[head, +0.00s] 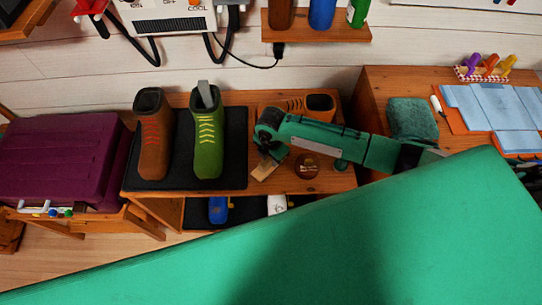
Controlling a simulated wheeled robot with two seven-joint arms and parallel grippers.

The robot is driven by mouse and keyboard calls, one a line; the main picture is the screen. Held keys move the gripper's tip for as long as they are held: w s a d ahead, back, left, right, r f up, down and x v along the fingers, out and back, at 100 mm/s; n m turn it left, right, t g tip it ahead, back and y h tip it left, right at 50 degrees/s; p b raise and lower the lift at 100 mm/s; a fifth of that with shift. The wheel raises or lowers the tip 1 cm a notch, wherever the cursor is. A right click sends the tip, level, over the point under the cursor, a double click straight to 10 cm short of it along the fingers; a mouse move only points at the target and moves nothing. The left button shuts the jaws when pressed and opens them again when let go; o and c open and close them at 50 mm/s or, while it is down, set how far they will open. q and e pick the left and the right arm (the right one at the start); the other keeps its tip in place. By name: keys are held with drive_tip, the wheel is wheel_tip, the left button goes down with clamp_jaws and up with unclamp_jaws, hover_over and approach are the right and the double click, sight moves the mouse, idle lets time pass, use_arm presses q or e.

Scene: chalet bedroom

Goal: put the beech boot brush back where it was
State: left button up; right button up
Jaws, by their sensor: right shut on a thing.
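My right gripper (265,153) reaches in from the right over the wooden bench (335,181). It is shut on the beech boot brush (264,170), a small pale wooden block, just right of the dark boot mat (236,178). I cannot tell whether the brush touches the bench top. A brown boot (152,135) with red laces and a green boot (207,140) with yellow laces stand upright on the mat. A grey piece sticks out of the green boot. My left gripper is not in view.
A round brown tin (307,167) sits close right of the brush. Another brown boot (318,103) lies behind my forearm. A purple case (66,160) is at left; a desk with a green towel (411,119) is at right. A shelf with bottles (321,27) hangs above.

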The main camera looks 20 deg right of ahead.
drive_tip(key=shift+f, duration=0.2)
drive_tip(key=o, duration=0.9)
wheel_tip(320, 180, up, 12)
drive_tip(key=shift+r+b, duration=0.15)
drive_tip(key=shift+b, duration=0.3)
